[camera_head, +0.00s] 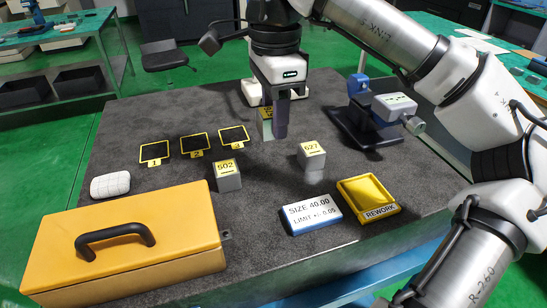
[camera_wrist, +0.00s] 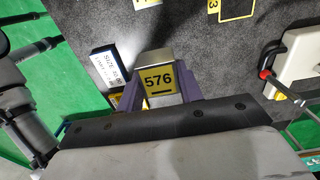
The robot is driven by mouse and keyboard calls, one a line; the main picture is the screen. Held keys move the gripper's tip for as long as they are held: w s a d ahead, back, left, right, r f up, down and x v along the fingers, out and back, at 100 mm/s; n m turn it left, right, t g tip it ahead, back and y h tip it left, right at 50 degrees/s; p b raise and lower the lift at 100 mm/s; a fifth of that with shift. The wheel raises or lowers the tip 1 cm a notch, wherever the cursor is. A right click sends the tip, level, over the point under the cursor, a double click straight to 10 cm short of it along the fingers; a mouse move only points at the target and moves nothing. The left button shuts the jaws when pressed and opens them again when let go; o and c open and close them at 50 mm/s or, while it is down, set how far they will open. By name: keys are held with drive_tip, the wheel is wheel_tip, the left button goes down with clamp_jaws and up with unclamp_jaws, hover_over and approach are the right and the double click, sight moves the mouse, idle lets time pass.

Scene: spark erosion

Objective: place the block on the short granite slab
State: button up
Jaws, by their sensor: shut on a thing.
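A small metal block with a yellow face marked 576 (camera_wrist: 158,80) is between the two fingers of my gripper (camera_wrist: 160,92) in the wrist view. The gripper is shut on it. In the head view, my gripper (camera_head: 274,122) points down over the back middle of the table, and the held block (camera_head: 266,124) shows partly beside a finger. Whether the block touches the surface below cannot be told. The tabletop (camera_head: 130,130) is dark, speckled and stone-like. I cannot make out a separate short granite slab.
Blocks marked 502 (camera_head: 228,177) and 527 or 627 (camera_head: 312,156) stand in the middle. Three yellow-framed pads (camera_head: 194,146), an orange toolbox (camera_head: 125,250), a size sign (camera_head: 311,214), a yellow rework tray (camera_head: 368,199) and a blue-and-white device (camera_head: 375,110) surround them.

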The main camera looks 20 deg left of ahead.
sight(274, 172)
drive_tip(key=shift+f, duration=4.7)
drive_tip(key=o, duration=1.1)
wheel_tip(274, 172, up, 12)
drive_tip(key=shift+r, duration=0.2)
